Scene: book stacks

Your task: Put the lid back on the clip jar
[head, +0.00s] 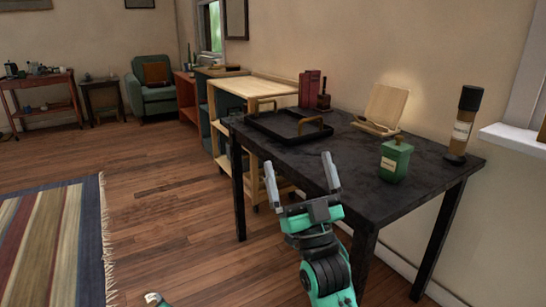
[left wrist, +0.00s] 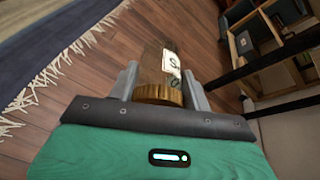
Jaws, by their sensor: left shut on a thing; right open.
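My left gripper (left wrist: 160,72) is shut on a brownish, see-through labelled jar (left wrist: 171,64) in the left wrist view. Its ribbed golden end, which looks like a lid (left wrist: 158,94), is nearest my palm. The label's writing is only partly readable, so I cannot tell whether this is the clip jar. The far end is unclear. My right gripper (head: 298,172) is open and empty in the head view, in front of the dark table's near left edge. A green lidded container (head: 395,162) with a pale label stands on the table's right part. No separate loose lid shows clearly.
The dark table (head: 340,175) also holds a black tray (head: 290,125), red books (head: 310,88), a wooden stand (head: 383,108) and a tall labelled cylinder (head: 464,120). The table's front middle is clear. A striped rug (head: 55,240) lies on the wooden floor at left.

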